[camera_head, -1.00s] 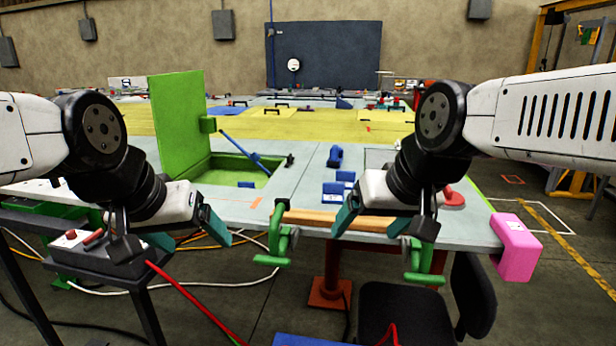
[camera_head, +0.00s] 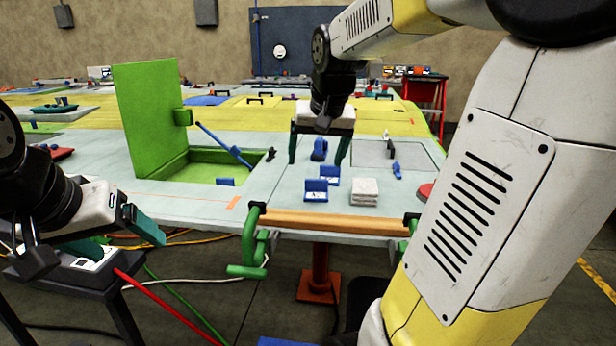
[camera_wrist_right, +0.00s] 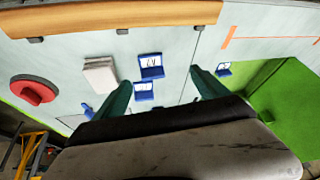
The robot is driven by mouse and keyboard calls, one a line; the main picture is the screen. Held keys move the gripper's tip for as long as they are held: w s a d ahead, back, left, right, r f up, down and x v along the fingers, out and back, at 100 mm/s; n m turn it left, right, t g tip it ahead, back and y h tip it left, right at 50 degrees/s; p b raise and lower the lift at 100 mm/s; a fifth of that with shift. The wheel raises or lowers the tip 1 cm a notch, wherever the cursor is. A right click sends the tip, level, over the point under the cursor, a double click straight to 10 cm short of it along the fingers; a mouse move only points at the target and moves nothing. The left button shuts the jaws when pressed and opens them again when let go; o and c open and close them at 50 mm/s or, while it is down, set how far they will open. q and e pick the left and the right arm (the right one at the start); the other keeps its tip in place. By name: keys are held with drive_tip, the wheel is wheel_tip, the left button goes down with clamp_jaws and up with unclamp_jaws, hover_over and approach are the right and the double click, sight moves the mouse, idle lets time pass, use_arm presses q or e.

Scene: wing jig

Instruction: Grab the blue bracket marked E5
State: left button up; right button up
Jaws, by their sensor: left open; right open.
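Two blue brackets with white labels stand close together on the pale table, a nearer one (camera_head: 316,191) and one just behind it (camera_head: 330,175). They also show in the right wrist view, the nearer one (camera_wrist_right: 151,67) and the other (camera_wrist_right: 143,91). A third blue bracket (camera_wrist_right: 224,69) is near the green tray. The labels are too small to read surely, so I cannot tell which is E5. My right gripper (camera_head: 318,157) is open, fingers down, behind the pair, with a blue part (camera_head: 319,146) seen between its fingers. My left gripper (camera_head: 120,240) is open and empty at the lower left, away from the brackets.
A stack of pale plates (camera_head: 364,192) stands right of the brackets. A wooden bar (camera_head: 335,222) with green clamps (camera_head: 254,250) lines the front edge. A green tray with an upright lid (camera_head: 150,115) is at left. A red round part (camera_wrist_right: 34,90) is also on the table.

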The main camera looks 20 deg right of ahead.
sight(330, 166)
drive_tip(key=w+d+f+m, duration=0.1)
drive_tip(key=w+d, duration=0.2)
drive_tip(key=w, duration=0.1)
drive_tip(key=w+d+f+m+h, duration=0.1)
drive_tip(key=w+d+f, duration=0.1)
drive_tip(key=w, duration=0.3)
drive_tip(key=w+d+f+g+h, duration=0.1)
drive_tip(key=w+d+f, duration=0.1)
drive_tip(key=w+d, duration=0.2)
drive_tip(key=shift+w+m, duration=0.4)
drive_tip(key=shift+w, duration=0.3)
drive_tip(key=x, duration=0.8)
drive_tip(key=shift+s, duration=0.2)
drive_tip(key=c, duration=1.5)
drive_tip(key=shift+r, duration=0.1)
